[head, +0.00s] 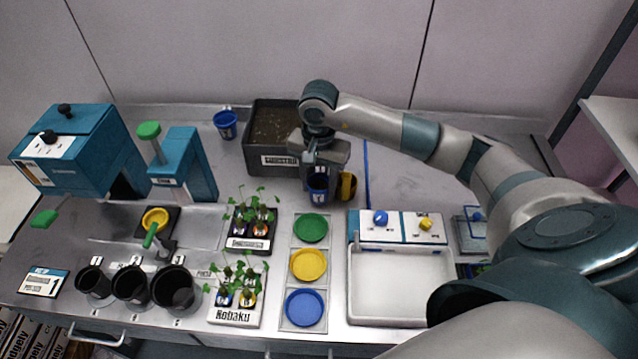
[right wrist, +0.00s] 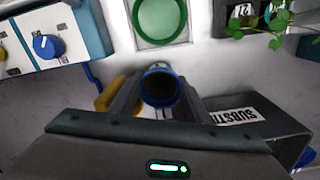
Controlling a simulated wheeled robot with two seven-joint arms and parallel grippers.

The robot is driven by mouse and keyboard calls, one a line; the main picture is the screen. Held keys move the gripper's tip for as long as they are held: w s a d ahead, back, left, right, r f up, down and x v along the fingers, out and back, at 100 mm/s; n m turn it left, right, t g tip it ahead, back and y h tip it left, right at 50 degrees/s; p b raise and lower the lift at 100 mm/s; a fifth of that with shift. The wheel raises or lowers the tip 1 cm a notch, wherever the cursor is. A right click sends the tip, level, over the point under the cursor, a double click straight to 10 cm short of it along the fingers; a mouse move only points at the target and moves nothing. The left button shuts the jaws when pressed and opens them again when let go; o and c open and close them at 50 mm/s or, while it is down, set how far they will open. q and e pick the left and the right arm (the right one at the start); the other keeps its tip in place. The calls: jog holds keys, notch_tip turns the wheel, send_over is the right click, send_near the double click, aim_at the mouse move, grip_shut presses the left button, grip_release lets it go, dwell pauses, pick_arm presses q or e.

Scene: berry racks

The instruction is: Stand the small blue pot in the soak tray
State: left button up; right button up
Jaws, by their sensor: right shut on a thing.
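A small blue pot (head: 317,187) is held between the fingers of my right gripper (head: 321,168), in front of the dark substrate bin. In the right wrist view the pot (right wrist: 160,86) shows its round open mouth, dark inside, between the two fingers. I cannot tell whether its base touches the bench. A white shallow tray (head: 388,322), which looks like the soak tray, lies at the front right and is empty where I see it. My right forearm hides part of its right side. My left gripper is not in view.
A yellow and black pot (head: 346,187) stands close beside the held pot. Another blue pot (head: 225,124) stands at the back. Green (head: 310,228), yellow (head: 308,265) and blue (head: 304,308) dishes line up left of the tray. Seedling holders (head: 234,315) stand farther left.

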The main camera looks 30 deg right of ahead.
jog(key=shift+f, duration=0.5)
jog(key=shift+f, duration=0.15)
jog(key=o, duration=0.7)
jog(key=shift+o, duration=0.2)
